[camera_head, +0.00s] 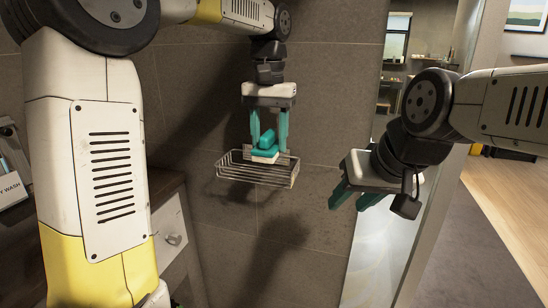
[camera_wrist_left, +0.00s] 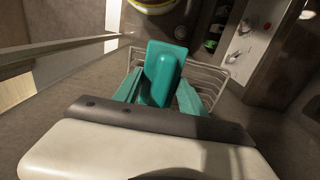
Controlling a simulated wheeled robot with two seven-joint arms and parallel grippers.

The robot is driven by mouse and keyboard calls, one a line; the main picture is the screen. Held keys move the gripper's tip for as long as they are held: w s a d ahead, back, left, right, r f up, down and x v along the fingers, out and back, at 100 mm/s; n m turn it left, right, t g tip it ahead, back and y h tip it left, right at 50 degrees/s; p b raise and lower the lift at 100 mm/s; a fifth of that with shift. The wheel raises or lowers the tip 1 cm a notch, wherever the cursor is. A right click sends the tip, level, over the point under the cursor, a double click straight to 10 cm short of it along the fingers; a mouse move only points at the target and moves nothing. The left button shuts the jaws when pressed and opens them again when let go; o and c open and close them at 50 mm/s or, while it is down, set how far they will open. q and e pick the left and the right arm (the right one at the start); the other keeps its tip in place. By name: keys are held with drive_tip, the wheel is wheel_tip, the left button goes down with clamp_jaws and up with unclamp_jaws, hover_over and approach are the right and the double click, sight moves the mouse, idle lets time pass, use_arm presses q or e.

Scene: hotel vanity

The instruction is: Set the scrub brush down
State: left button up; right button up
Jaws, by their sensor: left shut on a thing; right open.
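The scrub brush (camera_head: 267,143) has a teal handle and a pale underside. My left gripper (camera_head: 268,140) is shut on it and points down over the wire basket (camera_head: 232,176) on the tiled wall. The brush is low over the basket; I cannot tell whether it touches the wires. In the left wrist view the teal brush (camera_wrist_left: 163,72) sits between the fingers, with the basket rim (camera_wrist_left: 212,75) around and behind it. My right gripper (camera_head: 354,194) is open and empty, to the right of the basket and apart from it.
A grey tiled wall (camera_head: 330,100) backs the basket. At the left are a dark counter (camera_head: 168,190) and a pale panel with a knob (camera_head: 173,239). A glass edge (camera_head: 385,245) stands at the right, beyond my right gripper. Wooden floor (camera_head: 505,205) lies at the far right.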

sight(273, 128)
use_arm(q)
drive_tip(key=w, duration=0.1)
drive_tip(key=w+d, duration=0.1)
drive_tip(key=w, duration=0.1)
drive_tip(key=shift+w+f, duration=0.1)
drive_tip(key=shift+f, duration=3.4)
drive_tip(key=shift+f, duration=0.1)
drive_tip(key=shift+f, duration=0.15)
drive_tip(key=o, duration=1.5)
drive_tip(key=shift+c, duration=0.2)
